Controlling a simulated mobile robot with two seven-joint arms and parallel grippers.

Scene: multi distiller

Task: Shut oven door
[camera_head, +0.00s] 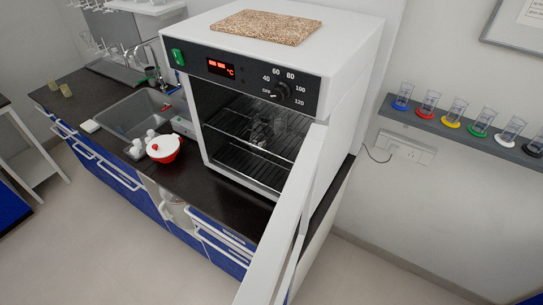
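A white laboratory oven (345,80) stands on the dark counter. Its white door (286,215) stands wide open, hinged at the oven's right side and reaching toward the camera, so I see it nearly edge-on. Wire racks (255,145) show inside the open chamber, with small clear glass items (262,132) on the upper rack. The control panel has a green switch, a red display and a dial. Neither of my grippers is in view.
A white and red pot (163,148) stands on the counter (195,185) left of the oven, near a sink (135,112). A shelf (460,132) with several coloured-base cylinders is on the right wall. The floor in front (110,240) is clear.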

